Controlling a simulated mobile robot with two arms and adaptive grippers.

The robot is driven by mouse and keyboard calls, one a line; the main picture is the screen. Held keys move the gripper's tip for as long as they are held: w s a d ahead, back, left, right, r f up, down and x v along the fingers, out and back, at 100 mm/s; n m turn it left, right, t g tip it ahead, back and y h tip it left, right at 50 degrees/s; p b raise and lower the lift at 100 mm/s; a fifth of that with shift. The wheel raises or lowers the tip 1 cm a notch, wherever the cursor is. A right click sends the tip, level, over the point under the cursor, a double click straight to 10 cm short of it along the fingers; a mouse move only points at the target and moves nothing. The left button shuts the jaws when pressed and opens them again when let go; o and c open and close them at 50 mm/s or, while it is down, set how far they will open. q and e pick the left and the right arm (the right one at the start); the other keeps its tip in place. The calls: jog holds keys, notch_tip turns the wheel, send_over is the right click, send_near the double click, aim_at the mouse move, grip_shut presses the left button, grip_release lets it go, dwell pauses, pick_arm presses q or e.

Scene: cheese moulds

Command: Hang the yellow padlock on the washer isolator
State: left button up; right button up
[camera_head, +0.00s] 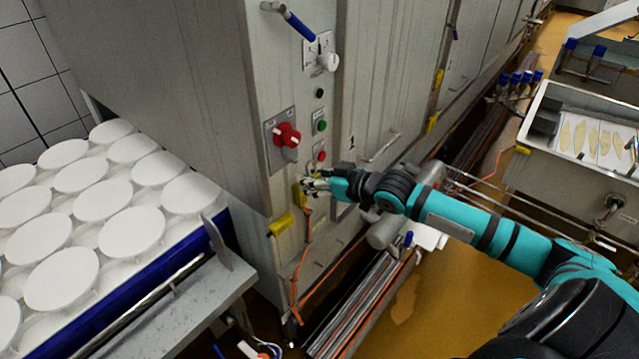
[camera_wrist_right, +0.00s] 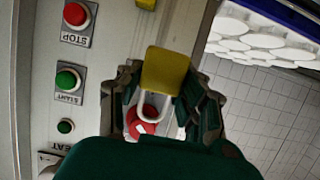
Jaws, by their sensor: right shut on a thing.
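The yellow padlock (camera_wrist_right: 166,70) shows in the right wrist view with its pale shackle (camera_wrist_right: 157,104) pointing toward the red knob. My right gripper (camera_head: 312,184) is shut on the padlock and is at the front of the grey cabinet. The washer isolator is a red rotary knob on a grey plate (camera_head: 285,136). In the head view it is above and slightly left of the gripper. In the right wrist view the knob (camera_wrist_right: 141,122) is partly hidden behind the shackle and fingers. The shackle appears apart from it. My left gripper is out of view.
Beside the isolator are a red STOP button (camera_wrist_right: 75,14) and a green START button (camera_wrist_right: 67,80). A conveyor with white round moulds (camera_head: 131,232) stands at left.

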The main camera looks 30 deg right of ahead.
aim_at(284, 172)
jog(key=shift+w+a+f+b, duration=0.1)
jog(key=shift+w+a+b, duration=0.25)
jog(key=shift+w, duration=0.45)
jog(key=shift+w+a+f+b, duration=0.1)
jog(key=shift+w+a+b, duration=0.1)
jog(key=shift+w+b, duration=0.5)
jog(key=shift+w+a+f+b, duration=0.1)
jog(key=shift+w+a+b, duration=0.15)
jog(key=shift+w, duration=0.7)
jog(key=shift+w+a+f, duration=0.15)
jog(key=shift+w+f, duration=0.15)
jog(key=shift+w, duration=0.1)
jog(key=shift+f, duration=0.15)
jog(key=o, duration=1)
jog(key=shift+c, duration=0.2)
jog(key=o, duration=0.3)
jog(key=shift+w+f, duration=0.15)
